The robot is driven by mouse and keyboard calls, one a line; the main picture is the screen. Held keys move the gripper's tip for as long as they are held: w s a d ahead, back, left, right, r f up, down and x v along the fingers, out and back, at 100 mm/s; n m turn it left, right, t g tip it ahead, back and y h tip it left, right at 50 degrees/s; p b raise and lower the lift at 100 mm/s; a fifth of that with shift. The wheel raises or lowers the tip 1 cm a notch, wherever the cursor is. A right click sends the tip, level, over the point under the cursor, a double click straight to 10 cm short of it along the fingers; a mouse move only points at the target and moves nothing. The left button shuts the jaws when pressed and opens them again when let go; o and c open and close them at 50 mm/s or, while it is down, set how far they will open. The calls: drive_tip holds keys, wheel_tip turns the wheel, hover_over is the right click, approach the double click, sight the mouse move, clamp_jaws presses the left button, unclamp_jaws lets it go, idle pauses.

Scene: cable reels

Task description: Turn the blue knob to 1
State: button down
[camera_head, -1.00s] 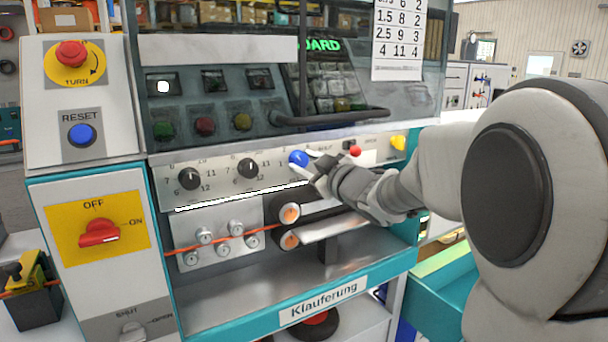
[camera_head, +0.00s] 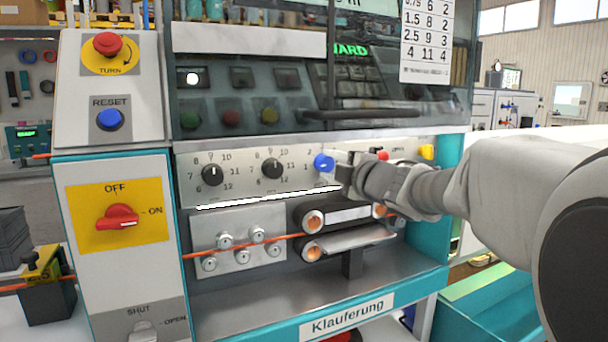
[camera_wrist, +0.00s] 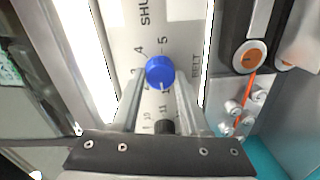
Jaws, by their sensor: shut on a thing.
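The blue knob (camera_head: 323,162) sits on the grey control strip, right of two black knobs. My gripper (camera_head: 335,165) reaches it from the right. In the wrist view the blue knob (camera_wrist: 160,70) lies between the two fingers of my gripper (camera_wrist: 159,82), which are shut on its sides. A short white mark on the knob points toward the bottom of the wrist picture. The digits 4 and 5 show above the knob there; the lower digits beside the fingers are small and hard to read.
Black knobs (camera_head: 212,174) and (camera_head: 272,168) stand to the left on the same strip. A red button (camera_head: 382,155) and yellow knob (camera_head: 426,152) are to the right. Below are rollers (camera_head: 313,221) with an orange cable. A dark handle bar (camera_head: 365,114) runs above.

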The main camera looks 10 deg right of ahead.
drive_tip(key=shift+n+b, duration=0.3)
drive_tip(key=shift+n, duration=0.3)
drive_tip(key=shift+c, duration=2)
unclamp_jaws()
drive_tip(key=shift+s, duration=0.1)
drive_tip(key=p+v, duration=0.3)
drive_tip(key=v, duration=1.4)
drive_tip(key=shift+s, duration=0.1)
